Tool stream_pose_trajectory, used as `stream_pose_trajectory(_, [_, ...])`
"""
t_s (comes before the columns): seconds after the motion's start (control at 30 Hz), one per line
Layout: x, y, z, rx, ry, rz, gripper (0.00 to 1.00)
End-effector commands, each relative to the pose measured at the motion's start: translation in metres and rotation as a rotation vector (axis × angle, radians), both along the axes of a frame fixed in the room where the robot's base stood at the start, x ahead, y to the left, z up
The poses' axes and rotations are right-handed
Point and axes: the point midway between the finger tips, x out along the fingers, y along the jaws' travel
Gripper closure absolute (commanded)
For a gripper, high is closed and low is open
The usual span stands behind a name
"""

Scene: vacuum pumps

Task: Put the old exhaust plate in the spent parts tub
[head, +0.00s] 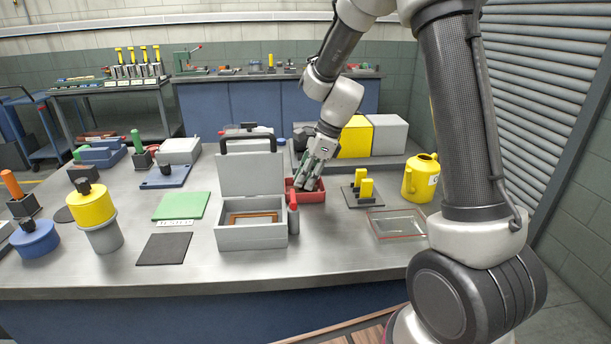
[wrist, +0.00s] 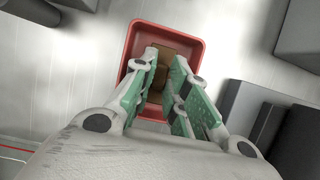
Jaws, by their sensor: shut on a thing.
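The red spent parts tub (head: 313,197) stands on the steel bench, right of the open grey box. It also shows in the wrist view (wrist: 195,50). My gripper (head: 306,184) points down into the tub. In the wrist view my gripper (wrist: 167,66) is shut on a brown piece, which I take for the old exhaust plate (wrist: 170,52). The plate lies within the tub's outline there, partly hidden by the fingers. Whether it touches the tub floor I cannot tell. In the head view the plate is hidden.
The grey box (head: 250,238) with raised lid holds a brown frame (head: 252,217). A red-grey bottle (head: 293,215) stands close beside it. To the right are a plate with yellow blocks (head: 364,188), a yellow can (head: 420,178) and a red-edged clear tray (head: 398,224).

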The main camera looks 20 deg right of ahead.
Motion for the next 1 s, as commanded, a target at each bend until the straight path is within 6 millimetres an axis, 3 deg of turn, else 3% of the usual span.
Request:
stream_pose_trajectory(0.8, [-0.0003,-0.0003,-0.0083,0.0,-0.006,-0.002,1.0])
stream_pose_trajectory(0.83, [-0.0002,-0.0002,-0.008,0.0,-0.007,-0.003,0.79])
stream_pose_trajectory(0.93, [-0.0002,-0.0003,-0.008,0.0,-0.007,-0.003,0.61])
stream_pose_trajectory(1.0, [-0.0003,-0.0003,-0.008,0.0,-0.007,-0.003,0.59])
